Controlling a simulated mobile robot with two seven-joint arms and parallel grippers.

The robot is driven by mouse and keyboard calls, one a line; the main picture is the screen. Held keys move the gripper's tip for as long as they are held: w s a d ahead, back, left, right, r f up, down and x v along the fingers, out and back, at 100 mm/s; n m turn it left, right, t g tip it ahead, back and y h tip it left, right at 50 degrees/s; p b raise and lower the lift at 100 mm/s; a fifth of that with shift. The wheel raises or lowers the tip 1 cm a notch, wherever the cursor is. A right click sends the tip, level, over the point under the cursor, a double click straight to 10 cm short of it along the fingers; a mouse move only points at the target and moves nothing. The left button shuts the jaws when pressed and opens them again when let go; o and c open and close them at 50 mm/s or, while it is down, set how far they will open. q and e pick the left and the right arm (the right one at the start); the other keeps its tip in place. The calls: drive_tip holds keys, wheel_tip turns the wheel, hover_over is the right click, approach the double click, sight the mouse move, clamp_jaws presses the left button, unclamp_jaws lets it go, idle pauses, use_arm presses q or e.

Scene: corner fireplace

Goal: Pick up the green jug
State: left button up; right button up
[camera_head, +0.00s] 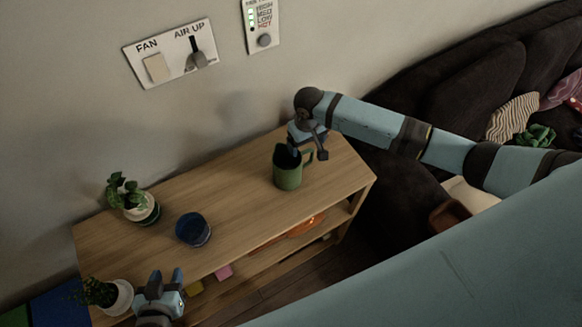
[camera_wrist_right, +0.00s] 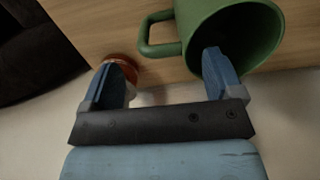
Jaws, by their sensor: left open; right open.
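The green jug (camera_head: 288,175) stands upright on the wooden shelf top, near its right end, with its handle on the right side. My right gripper (camera_head: 308,152) is over the jug, open. In the right wrist view the jug (camera_wrist_right: 262,30) fills the upper right. One finger of the right gripper (camera_wrist_right: 165,60) reaches into the jug's mouth; the other is outside, below the handle in the picture. The fingers are not closed on the wall or handle. My left gripper (camera_head: 167,280) is open and empty at the front left of the shelf.
A blue cup (camera_head: 193,229) and a potted plant (camera_head: 132,200) stand left of the jug. A second plant (camera_head: 105,295) is beside my left gripper. The wooden shelf (camera_head: 235,185) is clear between cup and jug. A dark sofa (camera_head: 450,95) is at right.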

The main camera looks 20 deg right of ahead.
sight(307, 152)
drive_tip(key=shift+s+f, duration=0.15)
drive_tip(key=shift+f, duration=0.25)
drive_tip(key=f, duration=0.1)
drive_tip(key=f+p, duration=0.1)
drive_tip(key=f, duration=0.1)
drive_tip(key=shift+s+f, duration=0.2)
drive_tip(key=shift+f, duration=0.5)
drive_tip(key=c, duration=1.1)
use_arm(q)
drive_tip(key=shift+r+n, duration=0.3)
drive_tip(key=shift+r, duration=0.05)
use_arm(e)
drive_tip(key=shift+c, duration=0.8)
